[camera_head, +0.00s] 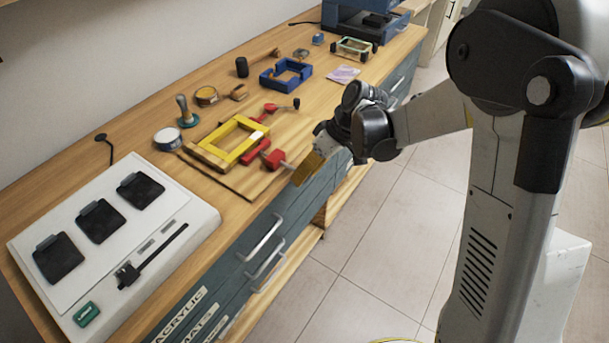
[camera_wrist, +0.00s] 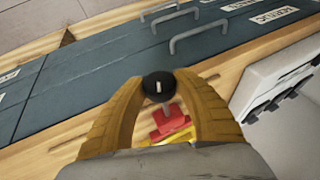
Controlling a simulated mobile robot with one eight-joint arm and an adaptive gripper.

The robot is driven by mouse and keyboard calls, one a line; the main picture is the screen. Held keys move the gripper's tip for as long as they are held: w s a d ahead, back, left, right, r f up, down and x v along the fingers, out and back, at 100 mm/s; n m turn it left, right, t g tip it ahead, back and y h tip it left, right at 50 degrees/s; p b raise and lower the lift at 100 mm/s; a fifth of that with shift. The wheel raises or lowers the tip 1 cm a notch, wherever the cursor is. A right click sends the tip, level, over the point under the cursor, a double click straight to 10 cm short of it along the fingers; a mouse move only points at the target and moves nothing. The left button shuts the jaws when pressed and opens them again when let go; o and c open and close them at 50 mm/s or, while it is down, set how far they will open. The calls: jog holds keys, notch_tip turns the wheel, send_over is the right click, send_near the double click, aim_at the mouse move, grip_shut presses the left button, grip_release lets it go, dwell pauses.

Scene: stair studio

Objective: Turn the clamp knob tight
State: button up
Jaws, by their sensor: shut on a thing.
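A red clamp (camera_head: 273,159) sits at the bench's front edge, beside a yellow frame (camera_head: 238,140). Its shaft points out toward my gripper (camera_head: 303,171). In the wrist view, its round black knob (camera_wrist: 158,86) with a pale mark lies between the tips of my two tan fingers (camera_wrist: 160,84), which are shut on it. The red clamp body (camera_wrist: 166,122) shows behind the knob, between the fingers. In the head view my fingers hide the knob. A second red clamp (camera_head: 268,111) with a black knob (camera_head: 296,103) is at the frame's far side.
Drawers with metal handles (camera_head: 262,238) lie below the bench edge. A white board with black pads (camera_head: 101,221) is at the left. A blue frame (camera_head: 286,73), a stamp (camera_head: 186,111) and round tins stand further back.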

jog(key=g+y+b, duration=0.2)
jog(key=g, duration=0.1)
jog(key=shift+f+m+y, duration=0.15)
jog(key=shift+m+y, duration=0.25)
jog(key=shift+m+g+y+b, duration=0.4)
jog(key=shift+g+y+b, duration=0.45)
jog(key=shift+g+y, duration=0.2)
jog(key=o, duration=1.2)
notch_tip(320, 180, up, 9)
jog(key=shift+s+r, duration=0.15)
jog(key=shift+r, duration=0.55)
